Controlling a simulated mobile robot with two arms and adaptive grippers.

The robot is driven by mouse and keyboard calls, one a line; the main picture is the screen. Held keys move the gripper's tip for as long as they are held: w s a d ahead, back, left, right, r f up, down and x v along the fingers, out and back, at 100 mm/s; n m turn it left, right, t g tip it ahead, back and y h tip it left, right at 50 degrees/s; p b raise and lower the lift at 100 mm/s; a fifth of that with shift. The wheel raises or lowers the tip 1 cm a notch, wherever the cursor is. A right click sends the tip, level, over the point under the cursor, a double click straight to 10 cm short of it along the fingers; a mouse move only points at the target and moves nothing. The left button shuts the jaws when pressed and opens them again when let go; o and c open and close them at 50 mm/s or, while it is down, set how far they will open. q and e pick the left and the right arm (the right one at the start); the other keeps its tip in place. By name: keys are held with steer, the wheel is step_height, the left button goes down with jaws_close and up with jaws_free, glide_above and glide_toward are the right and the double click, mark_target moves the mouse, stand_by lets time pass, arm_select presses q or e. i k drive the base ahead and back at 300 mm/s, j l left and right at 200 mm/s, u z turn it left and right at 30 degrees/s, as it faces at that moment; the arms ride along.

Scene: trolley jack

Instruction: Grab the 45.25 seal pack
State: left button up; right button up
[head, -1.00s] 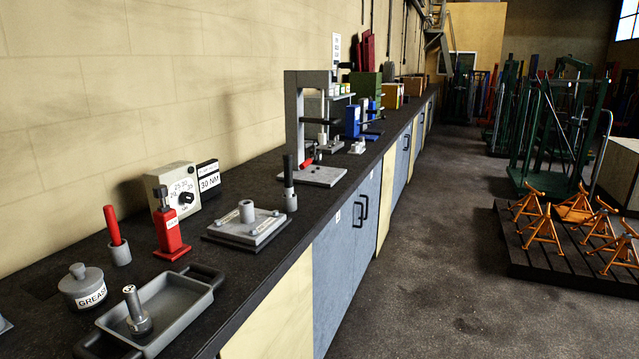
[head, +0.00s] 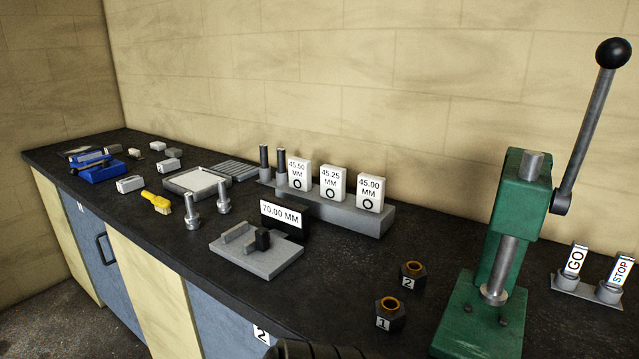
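The 45.25 seal pack (head: 333,186) is a small white box with a black ring printed under its "45.25 MM" label. It stands upright in the middle of a row on a grey stepped rack (head: 345,216) against the wall. The 45.50 pack (head: 299,176) stands to its left and the 45.00 pack (head: 370,193) to its right, with gaps between them. Neither of my grippers shows in the head view. A dark ribbed part at the bottom edge is too cut off to identify.
In front stand a "70.00 MM" sign (head: 281,215) and a grey fixture plate (head: 256,256). Two numbered dark nuts (head: 390,314) sit nearer the bench edge. A green lever press (head: 482,320) stands to the right. Bare bench top (head: 340,275) lies between the fixture and nuts.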

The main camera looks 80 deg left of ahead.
mark_target(333, 178)
steer(key=u, duration=2.65)
steer(key=j+z, duration=0.15)
steer(key=z, duration=0.25)
steer(key=j+z, duration=0.2)
steer(key=z, duration=0.2)
steer(key=k+j+z, duration=0.1)
steer(key=z, duration=0.3)
